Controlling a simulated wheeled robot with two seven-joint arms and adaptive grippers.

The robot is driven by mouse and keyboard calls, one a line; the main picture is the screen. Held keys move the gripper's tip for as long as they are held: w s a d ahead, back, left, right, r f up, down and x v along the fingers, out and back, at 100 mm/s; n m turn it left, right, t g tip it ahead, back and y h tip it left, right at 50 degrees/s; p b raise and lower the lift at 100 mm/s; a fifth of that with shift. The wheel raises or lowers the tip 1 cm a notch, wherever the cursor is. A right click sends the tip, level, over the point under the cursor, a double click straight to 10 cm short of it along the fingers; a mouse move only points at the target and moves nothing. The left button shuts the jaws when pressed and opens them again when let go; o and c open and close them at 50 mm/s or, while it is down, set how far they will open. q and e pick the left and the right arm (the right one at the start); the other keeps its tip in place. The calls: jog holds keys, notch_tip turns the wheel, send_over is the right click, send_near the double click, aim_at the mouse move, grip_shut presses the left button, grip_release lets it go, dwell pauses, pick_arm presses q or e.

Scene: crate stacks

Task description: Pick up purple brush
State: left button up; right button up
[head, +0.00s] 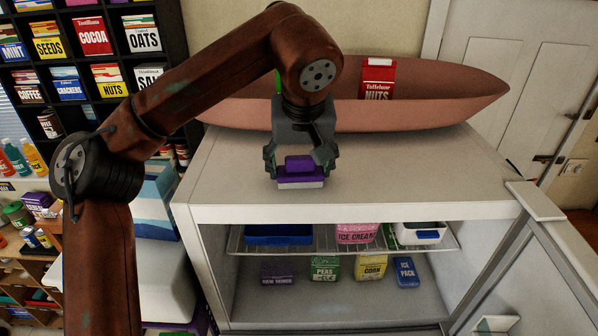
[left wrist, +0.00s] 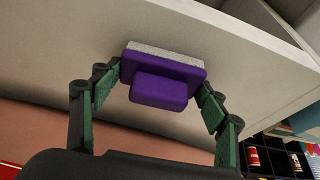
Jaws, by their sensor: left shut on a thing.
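The purple brush (head: 300,180) has a purple handle block and a pale bristle side. It is between the fingers of my left gripper (head: 300,168), over the front part of the white fridge top (head: 400,165). In the left wrist view the brush (left wrist: 160,89) sits between the green fingertips of the left gripper (left wrist: 162,88), which is shut on its ends. The bristles face the white surface. I cannot tell whether they touch it or are a little above it. My right gripper is not in view.
A long pink-brown bowl (head: 430,112) stands at the back of the fridge top, with a red nuts box (head: 378,78) in it. The fridge door (head: 530,265) is open at the right. Shelves with boxes (head: 95,40) stand at the left. The right side of the top is clear.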

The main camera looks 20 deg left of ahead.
aim_at(301, 157)
pick_arm(q)
jog(key=shift+r, duration=0.45)
jog(key=v, duration=0.1)
jog(key=b+v, duration=0.1)
jog(key=v, duration=0.1)
jog(key=shift+w, duration=0.35)
jog(key=s+d+r, duration=0.8)
jog(key=s+r, duration=0.1)
jog(key=s, duration=0.2)
jog(key=shift+r+p, duration=0.15)
jog(key=shift+p, duration=0.25)
jog(key=o, duration=0.6)
jog(key=shift+w, duration=0.1)
jog(key=c, duration=0.5)
